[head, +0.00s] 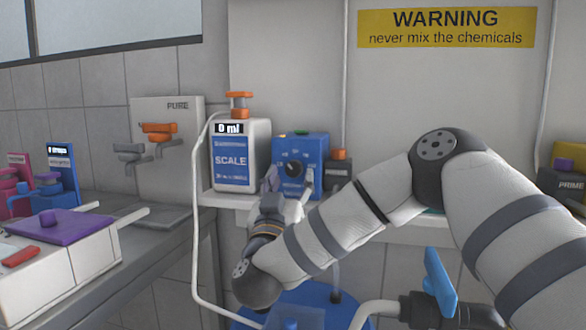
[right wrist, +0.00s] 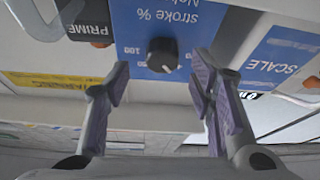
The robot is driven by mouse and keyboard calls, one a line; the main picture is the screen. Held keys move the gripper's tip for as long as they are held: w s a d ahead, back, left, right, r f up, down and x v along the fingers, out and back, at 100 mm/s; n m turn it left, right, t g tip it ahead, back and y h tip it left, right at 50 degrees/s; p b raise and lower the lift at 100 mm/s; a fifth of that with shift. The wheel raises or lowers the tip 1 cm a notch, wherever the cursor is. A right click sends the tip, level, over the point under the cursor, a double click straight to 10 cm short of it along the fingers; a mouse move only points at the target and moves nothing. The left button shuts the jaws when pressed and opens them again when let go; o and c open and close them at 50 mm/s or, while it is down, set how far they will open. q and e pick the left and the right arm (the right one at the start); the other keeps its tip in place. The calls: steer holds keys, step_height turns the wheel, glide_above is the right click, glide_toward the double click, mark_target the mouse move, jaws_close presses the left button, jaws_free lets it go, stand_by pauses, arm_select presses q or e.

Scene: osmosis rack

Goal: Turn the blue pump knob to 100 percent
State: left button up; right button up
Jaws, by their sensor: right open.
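The blue pump (head: 313,143) stands on a pale ledge, with a round black knob (head: 292,169) on its front. In the right wrist view the black knob (right wrist: 162,55) sits on the blue panel (right wrist: 190,20), which appears upside down with printed "stroke %" and numbers around the knob. My right gripper (head: 290,184) is in front of the pump. In the right wrist view my right gripper (right wrist: 160,84) is open, its two purple-padded fingers apart, one on each side of the knob in the picture. I cannot tell whether they touch it. My left gripper is not in view.
A scale (head: 241,142) reading "0 ml" stands left of the pump, with a white hose beside it. A dark box with an orange cap (head: 338,154) is at the pump's right. A purple-lidded white box (head: 62,224) is on the left counter. A blue valve handle (head: 439,281) is at lower right.

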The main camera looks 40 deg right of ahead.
steer(key=shift+w+d+r, duration=0.15)
steer(key=shift+w+d, duration=0.3)
steer(key=shift+w, duration=0.15)
steer(key=shift+c, duration=0.3)
steer(key=c, duration=1.1)
